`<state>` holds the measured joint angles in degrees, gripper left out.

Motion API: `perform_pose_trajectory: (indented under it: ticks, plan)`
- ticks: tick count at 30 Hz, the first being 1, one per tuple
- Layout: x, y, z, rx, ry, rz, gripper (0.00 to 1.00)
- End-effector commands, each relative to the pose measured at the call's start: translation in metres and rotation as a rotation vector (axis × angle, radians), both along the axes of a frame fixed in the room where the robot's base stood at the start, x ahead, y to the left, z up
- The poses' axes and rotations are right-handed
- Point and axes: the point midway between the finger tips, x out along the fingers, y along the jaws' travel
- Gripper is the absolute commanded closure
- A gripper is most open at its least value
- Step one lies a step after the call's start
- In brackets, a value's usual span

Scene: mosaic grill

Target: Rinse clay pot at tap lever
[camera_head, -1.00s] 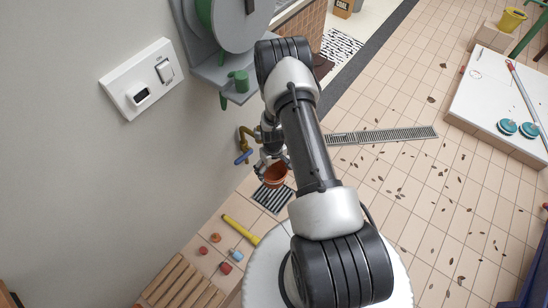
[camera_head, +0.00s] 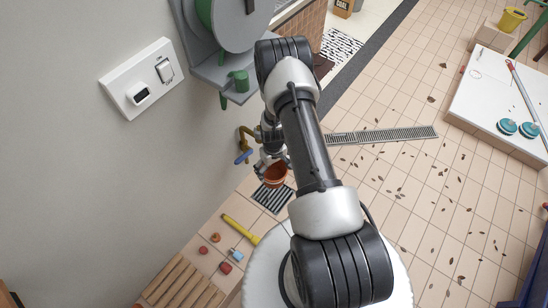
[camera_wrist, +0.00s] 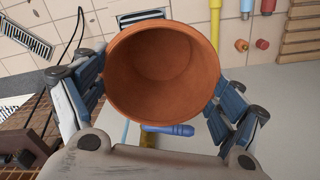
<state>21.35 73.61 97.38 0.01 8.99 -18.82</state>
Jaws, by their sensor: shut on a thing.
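The terracotta clay pot (camera_head: 275,175) is in my gripper (camera_head: 272,160), in front of the wall and above a dark slatted grate (camera_head: 271,197). In the wrist view the pot (camera_wrist: 163,70) shows its open mouth and empty-looking inside. The two fingers of my gripper (camera_wrist: 160,92) press on its left and right sides. The brass tap (camera_head: 246,133) sticks out from the wall, with a blue lever (camera_head: 243,158) just left of the pot. In the wrist view the blue lever (camera_wrist: 168,130) lies just below the pot's rim. Contact between pot and lever cannot be told. No water shows.
A yellow tube-like thing (camera_head: 240,229) lies on the tiles at lower left, near small red and blue pieces (camera_head: 225,268) and a wooden slatted rack (camera_head: 180,290). A green-grey wall machine (camera_head: 230,80) stands above the tap. Tiled floor to the right is mostly open, with scattered leaves.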

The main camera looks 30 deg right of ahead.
Motion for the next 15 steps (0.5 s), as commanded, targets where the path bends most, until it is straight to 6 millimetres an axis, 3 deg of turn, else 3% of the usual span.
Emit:
perform_pose_trajectory:
  ticks: [15]
  plan:
    - [-0.027,0.026,0.033,0.000,0.001,0.002,0.55]
